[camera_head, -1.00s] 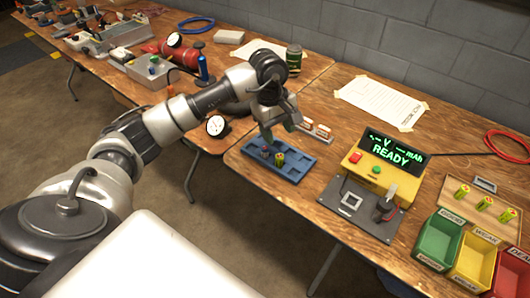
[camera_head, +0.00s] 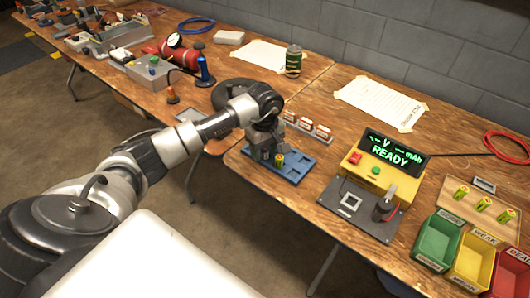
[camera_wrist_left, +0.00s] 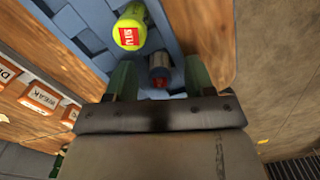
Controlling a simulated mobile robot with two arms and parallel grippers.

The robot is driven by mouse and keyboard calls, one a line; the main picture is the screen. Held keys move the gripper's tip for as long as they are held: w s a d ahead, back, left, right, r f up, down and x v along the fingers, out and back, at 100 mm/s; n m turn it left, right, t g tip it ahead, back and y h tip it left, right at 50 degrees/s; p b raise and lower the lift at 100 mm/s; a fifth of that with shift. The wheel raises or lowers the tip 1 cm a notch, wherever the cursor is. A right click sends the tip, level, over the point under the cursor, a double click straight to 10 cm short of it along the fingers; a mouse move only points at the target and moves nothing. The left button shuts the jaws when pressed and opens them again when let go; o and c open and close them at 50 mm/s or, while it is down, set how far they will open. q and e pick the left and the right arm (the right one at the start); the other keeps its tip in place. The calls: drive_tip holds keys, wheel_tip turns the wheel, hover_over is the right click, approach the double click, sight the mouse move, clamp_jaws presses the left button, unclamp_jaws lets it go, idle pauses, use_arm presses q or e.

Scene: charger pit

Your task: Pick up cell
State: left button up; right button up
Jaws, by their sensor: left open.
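A blue tray (camera_head: 301,167) with square pockets sits near the front edge of the table. A yellow-green cell with a red label (camera_head: 280,161) stands upright in it; it also shows in the left wrist view (camera_wrist_left: 131,26). A grey cell with a red end (camera_wrist_left: 159,68) stands beside it in the left wrist view, between the open fingers of my left gripper (camera_wrist_left: 160,78). In the head view my left gripper (camera_head: 266,154) is low over the tray's left end and largely hides the grey cell. My right gripper is out of view.
A yellow tester (camera_head: 375,173) reading READY stands right of the tray. Green (camera_head: 437,243), yellow and red bins are at the right. Several labelled small blocks (camera_head: 306,126) stand behind the tray. The table edge is close in front.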

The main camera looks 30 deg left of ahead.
use_arm(q)
drive_tip(key=shift+f, duration=0.1)
drive_tip(key=c, duration=1)
clamp_jaws()
